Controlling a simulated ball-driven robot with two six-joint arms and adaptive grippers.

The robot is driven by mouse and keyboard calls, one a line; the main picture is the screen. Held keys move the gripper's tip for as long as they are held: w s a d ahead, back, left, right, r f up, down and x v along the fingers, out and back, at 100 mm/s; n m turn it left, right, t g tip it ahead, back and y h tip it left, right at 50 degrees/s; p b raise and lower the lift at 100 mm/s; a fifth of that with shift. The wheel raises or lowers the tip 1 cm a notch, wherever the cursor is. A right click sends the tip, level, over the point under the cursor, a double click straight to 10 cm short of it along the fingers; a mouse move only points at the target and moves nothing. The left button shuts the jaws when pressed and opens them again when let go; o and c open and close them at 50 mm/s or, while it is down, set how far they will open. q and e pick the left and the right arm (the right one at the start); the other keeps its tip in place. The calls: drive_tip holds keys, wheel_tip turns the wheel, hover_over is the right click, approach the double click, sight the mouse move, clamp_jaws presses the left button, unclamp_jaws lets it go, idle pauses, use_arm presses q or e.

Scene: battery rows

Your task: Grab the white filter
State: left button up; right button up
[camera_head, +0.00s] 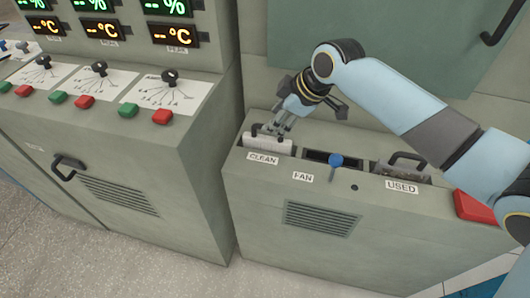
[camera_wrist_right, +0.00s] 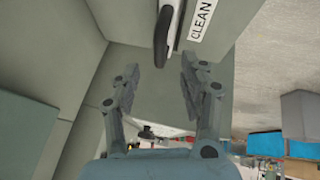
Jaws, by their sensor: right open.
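The white filter (camera_head: 266,144) stands in the slot labelled CLEAN on the low grey cabinet, with its black handle on top. Its black handle (camera_wrist_right: 163,38) shows in the right wrist view, just beyond the fingertips, with a thin pale edge of the filter (camera_wrist_right: 177,22) beside it. My right gripper (camera_head: 281,128) is just above the filter, partly covering it in the head view. In the right wrist view the two fingers (camera_wrist_right: 158,72) are spread apart, with nothing held between them. Most of the filter is hidden inside the slot. My left gripper is in neither view.
The low cabinet (camera_head: 270,196) also has a blue-knobbed lever (camera_head: 336,160) at FAN and a darker filter (camera_head: 405,172) with a black handle in the USED slot. A red block (camera_head: 474,207) is at its right. A taller control console (camera_head: 190,130) stands at the left.

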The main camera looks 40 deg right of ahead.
hover_over(267, 151)
drive_tip(key=w, duration=0.1)
drive_tip(key=f, duration=0.5)
drive_tip(key=shift+d+f+b, duration=0.15)
drive_tip(key=shift+d+b, duration=0.15)
drive_tip(key=shift+d, duration=0.05)
drive_tip(key=shift+c, duration=0.3)
clamp_jaws()
